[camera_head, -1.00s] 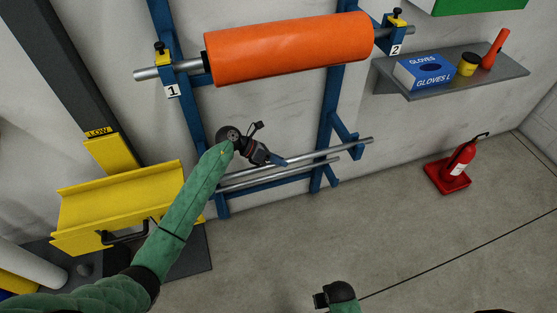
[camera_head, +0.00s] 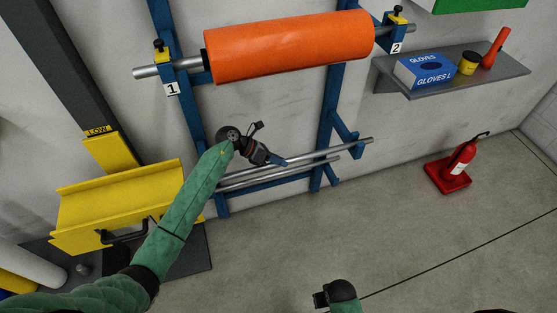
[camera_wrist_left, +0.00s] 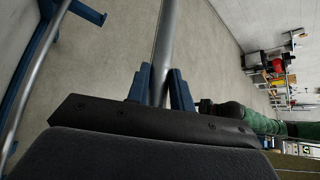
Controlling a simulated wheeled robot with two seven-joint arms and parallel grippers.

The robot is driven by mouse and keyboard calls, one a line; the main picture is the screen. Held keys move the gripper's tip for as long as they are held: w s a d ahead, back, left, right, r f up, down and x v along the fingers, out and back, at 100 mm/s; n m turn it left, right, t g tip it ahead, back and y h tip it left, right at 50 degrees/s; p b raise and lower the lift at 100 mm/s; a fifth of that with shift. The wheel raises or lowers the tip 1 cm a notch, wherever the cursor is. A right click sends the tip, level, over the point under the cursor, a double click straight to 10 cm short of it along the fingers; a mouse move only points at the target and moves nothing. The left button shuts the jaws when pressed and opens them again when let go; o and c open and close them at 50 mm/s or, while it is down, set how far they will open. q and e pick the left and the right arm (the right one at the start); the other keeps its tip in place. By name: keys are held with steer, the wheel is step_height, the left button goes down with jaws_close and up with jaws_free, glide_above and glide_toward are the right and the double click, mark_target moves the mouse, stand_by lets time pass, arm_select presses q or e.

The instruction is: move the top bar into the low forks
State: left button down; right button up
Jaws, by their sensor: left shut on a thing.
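My left gripper (camera_head: 276,160) is shut on a thin steel bar (camera_head: 350,147), the upper of two low bars in the head view. In the left wrist view this bar (camera_wrist_left: 165,40) runs between the blue fingers (camera_wrist_left: 160,85). A second bar (camera_head: 325,163) lies just below it; a bar also shows at left in the wrist view (camera_wrist_left: 35,75). Low blue fork arms (camera_head: 345,133) stick out from the rack. I cannot tell whether the held bar touches them. My right gripper (camera_head: 325,297) is at the bottom edge, its fingers not clear.
An orange roll (camera_head: 290,48) hangs on a bar in the upper holders marked 1 and 2. A yellow trough (camera_head: 115,205) stands left, beside my left arm. The floor in front is clear.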

stand_by(0.4)
arm_select(q)
steer(key=shift+f, duration=0.1)
steer(key=c, duration=1.1)
jaws_free()
steer(key=shift+c, duration=0.2)
